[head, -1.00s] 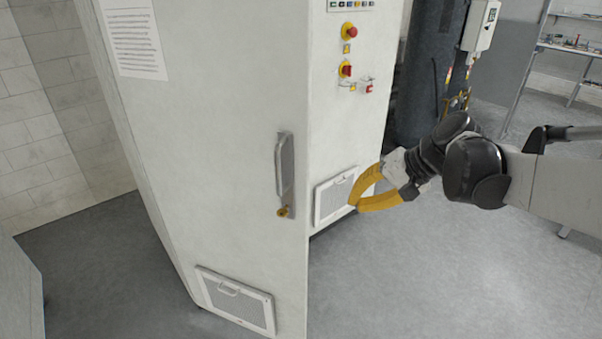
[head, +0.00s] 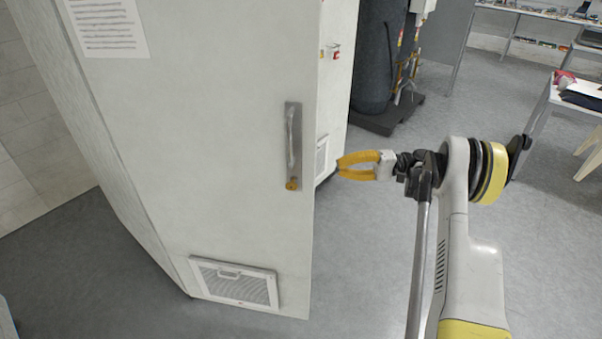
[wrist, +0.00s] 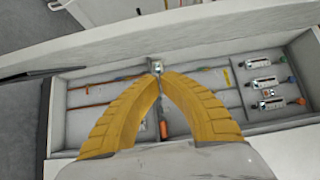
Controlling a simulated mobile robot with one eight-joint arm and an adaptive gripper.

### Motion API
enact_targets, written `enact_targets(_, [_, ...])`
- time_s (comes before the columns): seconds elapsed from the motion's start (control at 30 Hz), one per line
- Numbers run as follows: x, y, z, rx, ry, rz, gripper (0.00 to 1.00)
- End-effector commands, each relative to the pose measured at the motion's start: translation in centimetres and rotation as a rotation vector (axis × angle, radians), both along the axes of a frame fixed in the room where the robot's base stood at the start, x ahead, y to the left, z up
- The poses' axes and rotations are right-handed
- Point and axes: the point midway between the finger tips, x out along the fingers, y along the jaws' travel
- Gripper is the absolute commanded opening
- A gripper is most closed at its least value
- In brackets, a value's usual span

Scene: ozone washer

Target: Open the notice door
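The notice door (head: 225,170) is a tall white panel with a printed notice (head: 108,25) at its upper left. It has a grey vertical handle (head: 293,148) with a yellow lock at its foot, and a grille low down. Its right edge seems to stand out from the cabinet's side face (head: 338,70), so it looks ajar. My gripper (head: 339,166) is just right of that edge, beyond the handle, and does not hold the handle. Its yellow fingers meet at the tips in the wrist view (wrist: 160,76), with nothing clear between them. Contact with the door cannot be told.
The wrist view shows an open compartment (wrist: 200,100) with wires and electrical parts, and a pale panel (wrist: 180,42) across its top. A dark cylinder (head: 378,55) stands behind the cabinet. A table (head: 570,95) is at the right. Grey floor (head: 370,260) is free before the door.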

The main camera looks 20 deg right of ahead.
Motion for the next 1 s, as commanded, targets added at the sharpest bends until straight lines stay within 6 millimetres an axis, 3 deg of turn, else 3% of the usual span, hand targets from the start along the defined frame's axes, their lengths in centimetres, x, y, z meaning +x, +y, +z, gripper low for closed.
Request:
enact_targets(0.5, [2.0,9.8,-0.2,-0.002,0.001,0.002,0.0])
enact_targets(0.7, [-0.8,10.7,-0.1,-0.002,0.001,-0.001,0.0])
enact_targets(1.0, [-1.7,11.2,0.0,-0.002,0.001,-0.001,0.0])
